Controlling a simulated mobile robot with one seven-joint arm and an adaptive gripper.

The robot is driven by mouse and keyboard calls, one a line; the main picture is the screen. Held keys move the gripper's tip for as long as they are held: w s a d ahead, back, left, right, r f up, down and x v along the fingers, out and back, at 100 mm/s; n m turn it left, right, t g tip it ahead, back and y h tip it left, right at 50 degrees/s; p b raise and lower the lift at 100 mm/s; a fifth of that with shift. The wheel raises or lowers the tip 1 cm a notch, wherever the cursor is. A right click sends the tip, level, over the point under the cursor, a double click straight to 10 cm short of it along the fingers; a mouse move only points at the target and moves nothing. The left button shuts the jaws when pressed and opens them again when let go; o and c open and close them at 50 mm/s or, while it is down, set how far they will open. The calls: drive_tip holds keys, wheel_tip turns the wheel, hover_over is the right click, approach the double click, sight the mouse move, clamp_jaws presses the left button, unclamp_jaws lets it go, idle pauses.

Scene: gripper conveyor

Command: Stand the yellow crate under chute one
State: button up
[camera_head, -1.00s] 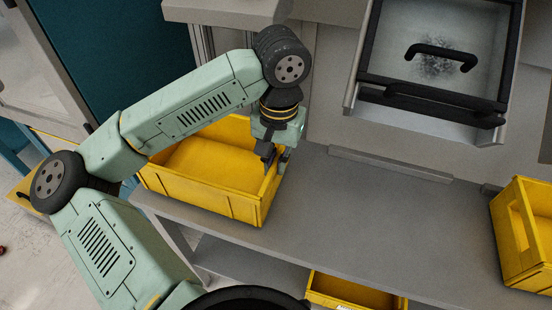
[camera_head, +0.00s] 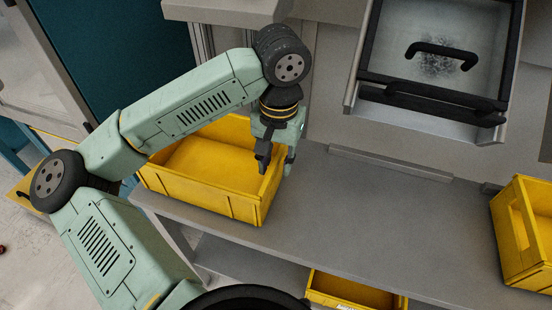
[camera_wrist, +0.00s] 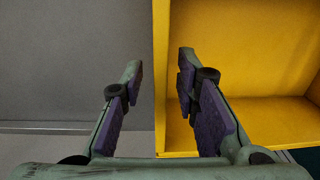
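A yellow crate (camera_head: 205,186) stands upright and open-topped at the left end of the grey bench, partly hidden behind my arm. It looks empty where its floor shows. My gripper (camera_head: 276,163) points down at the crate's right-hand wall. In the wrist view my gripper (camera_wrist: 158,82) is open, with the yellow wall's edge (camera_wrist: 161,60) between its fingers. One finger is over the grey bench and the other over the crate's inside. I see no finger touching the wall. No chute label is readable.
A black-framed panel with a handle (camera_head: 440,55) hangs above the bench at upper right. A second yellow crate (camera_head: 525,235) stands at the right edge. Another yellow crate (camera_head: 355,292) sits below the bench. The bench middle (camera_head: 385,215) is clear; a low grey strip (camera_head: 390,163) runs behind.

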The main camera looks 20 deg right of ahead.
wheel_tip(320, 180, up, 12)
drive_tip(key=b, duration=0.1)
drive_tip(key=shift+s+d+b, duration=0.15)
drive_tip(key=shift+b, duration=0.2)
